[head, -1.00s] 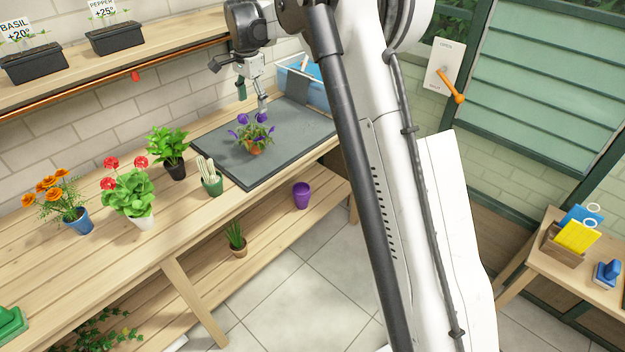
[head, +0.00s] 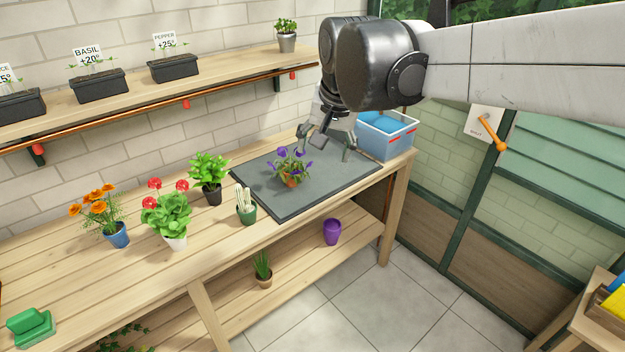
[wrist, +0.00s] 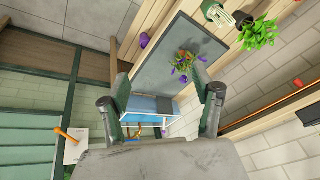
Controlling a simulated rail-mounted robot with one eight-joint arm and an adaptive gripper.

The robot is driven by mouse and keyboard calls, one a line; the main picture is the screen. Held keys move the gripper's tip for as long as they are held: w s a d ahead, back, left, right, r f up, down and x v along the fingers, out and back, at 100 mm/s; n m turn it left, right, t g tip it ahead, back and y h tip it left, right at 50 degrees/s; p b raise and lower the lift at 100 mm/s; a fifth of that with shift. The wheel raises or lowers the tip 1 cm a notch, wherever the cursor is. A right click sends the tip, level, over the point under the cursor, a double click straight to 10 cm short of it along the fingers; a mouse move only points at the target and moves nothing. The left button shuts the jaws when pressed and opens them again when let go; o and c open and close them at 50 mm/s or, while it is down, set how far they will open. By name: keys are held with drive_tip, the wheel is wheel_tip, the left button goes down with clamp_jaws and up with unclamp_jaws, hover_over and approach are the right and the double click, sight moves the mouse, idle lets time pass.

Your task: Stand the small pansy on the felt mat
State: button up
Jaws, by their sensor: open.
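The small pansy (head: 291,168) has purple flowers and a terracotta pot. It stands upright on the dark grey felt mat (head: 330,190), towards the mat's left half. In the wrist view the pansy (wrist: 184,63) shows beyond my fingertips, on the mat (wrist: 160,50). My gripper (head: 327,146) is open and empty, above the back right part of the mat and apart from the pansy. Its two spread fingers also show in the wrist view (wrist: 160,88).
A blue bin (head: 387,135) stands at the bench's right end. A cactus (head: 246,205), a leafy green plant (head: 209,178), a red-flowered plant (head: 167,212) and an orange-flowered plant (head: 105,217) stand left of the mat. A purple pot (head: 332,231) is on the lower shelf.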

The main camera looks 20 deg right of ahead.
drive_tip(key=s+f+n+t, duration=0.1)
drive_tip(key=s+f+n, duration=0.1)
drive_tip(key=s, duration=0.6)
drive_tip(key=s+f+n+t, duration=0.1)
drive_tip(key=s+f+n, duration=0.2)
drive_tip(key=s, duration=0.6)
drive_tip(key=shift+s+f, duration=0.2)
drive_tip(key=shift+f, duration=1.05)
